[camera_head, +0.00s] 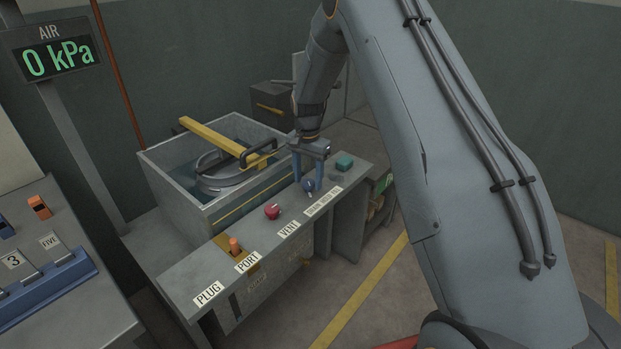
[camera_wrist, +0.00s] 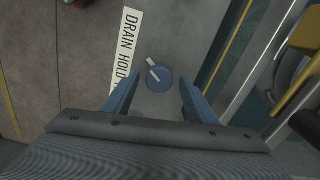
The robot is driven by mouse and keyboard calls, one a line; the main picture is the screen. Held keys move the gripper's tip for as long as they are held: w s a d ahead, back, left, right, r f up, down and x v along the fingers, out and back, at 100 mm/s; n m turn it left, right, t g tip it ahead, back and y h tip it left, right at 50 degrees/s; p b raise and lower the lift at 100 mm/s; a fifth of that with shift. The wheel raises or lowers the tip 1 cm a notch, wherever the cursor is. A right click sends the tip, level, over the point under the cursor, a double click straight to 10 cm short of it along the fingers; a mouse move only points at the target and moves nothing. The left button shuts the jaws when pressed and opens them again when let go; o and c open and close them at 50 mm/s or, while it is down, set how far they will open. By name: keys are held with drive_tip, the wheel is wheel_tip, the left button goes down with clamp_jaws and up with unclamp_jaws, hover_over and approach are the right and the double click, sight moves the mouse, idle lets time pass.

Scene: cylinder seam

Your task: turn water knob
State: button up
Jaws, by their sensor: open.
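A small round blue knob (camera_head: 308,186) with a pale pointer bar sits on the grey panel ledge, behind a label that reads as DRAIN HOLD and more. It also shows in the wrist view (camera_wrist: 159,79), with its bar slanting toward the upper left. My gripper (camera_head: 309,178) is over the knob, pointing down. In the wrist view my gripper's two blue fingers (camera_wrist: 157,92) stand apart, one on each side of the knob, with gaps on both sides. The fingers are open and hold nothing. I cannot tell how far the fingertips are above the ledge.
A red knob (camera_head: 272,211) stands by the VENT label, and an orange fitting (camera_head: 235,245) by PORT. Behind the ledge is a grey water tank (camera_head: 160,172) with a lidded vessel. A gauge (camera_head: 58,57) reads AIR 0 kPa.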

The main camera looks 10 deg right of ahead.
sight(308, 182)
wheel_tip(308, 182, up, 7)
drive_tip(key=shift+r+b, duration=0.2)
drive_tip(key=shift+b, duration=0.4)
drive_tip(key=shift+r, duration=0.1)
drive_tip(key=shift+s+r, duration=0.15)
drive_tip(key=shift+s, duration=0.05)
drive_tip(key=s+r+n, duration=0.1)
drive_tip(key=s+n, duration=0.2)
drive_tip(key=s, duration=0.9)
drive_tip(key=s+d+r+n, duration=0.1)
drive_tip(key=s+r+n, duration=0.1)
drive_tip(key=s, duration=1)
drive_tip(key=s+r+n, duration=0.2)
drive_tip(key=s+n, duration=0.2)
drive_tip(key=s, duration=0.7)
drive_tip(key=shift+s+d, duration=0.2)
drive_tip(key=shift+s, duration=0.2)
drive_tip(key=shift+o, duration=0.2)
drive_tip(key=shift+r, duration=0.1)
idle(1.5)
